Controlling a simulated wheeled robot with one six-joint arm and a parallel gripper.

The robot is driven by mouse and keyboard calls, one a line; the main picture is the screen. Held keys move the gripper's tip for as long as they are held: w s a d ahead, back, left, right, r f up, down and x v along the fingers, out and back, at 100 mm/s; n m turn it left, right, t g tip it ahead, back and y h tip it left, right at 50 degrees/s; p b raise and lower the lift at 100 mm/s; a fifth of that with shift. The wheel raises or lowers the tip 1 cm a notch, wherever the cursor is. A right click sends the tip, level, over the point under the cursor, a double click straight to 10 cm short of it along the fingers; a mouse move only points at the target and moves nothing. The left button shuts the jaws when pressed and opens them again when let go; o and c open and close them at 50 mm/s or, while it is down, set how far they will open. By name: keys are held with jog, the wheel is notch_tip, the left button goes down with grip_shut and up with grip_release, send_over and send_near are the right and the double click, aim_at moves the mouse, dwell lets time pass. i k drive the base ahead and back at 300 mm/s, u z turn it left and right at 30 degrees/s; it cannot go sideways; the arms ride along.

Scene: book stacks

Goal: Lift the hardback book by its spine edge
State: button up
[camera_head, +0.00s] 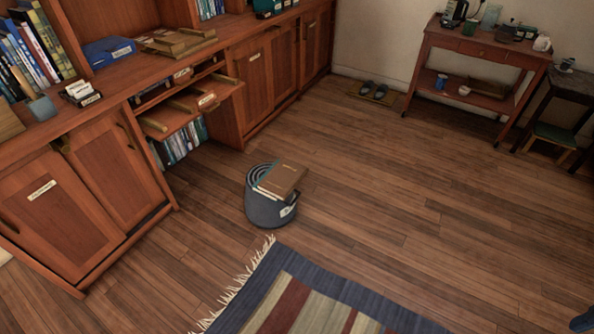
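A brown hardback book (284,180) lies flat on top of a round dark grey bin or basket (268,212) on the wooden floor. A paler edge shows along the book's lower left side; I cannot tell from here which edge is the spine. Coiled rings show at the bin's top, left of the book. More books stand upright on the shelf at the far left (35,50) and in the opening under the counter (182,142). My gripper is not in view.
A wooden cabinet (75,215) runs along the left, with a shelf pulled out above the opening. A striped fringed rug (310,300) lies in front of the bin. A red-brown cart (478,48) stands at the back right. The floor right of the bin is clear.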

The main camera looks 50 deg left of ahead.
aim_at(281, 181)
jog(key=u, duration=0.55)
jog(key=i, duration=1.1)
jog(key=u, duration=0.75)
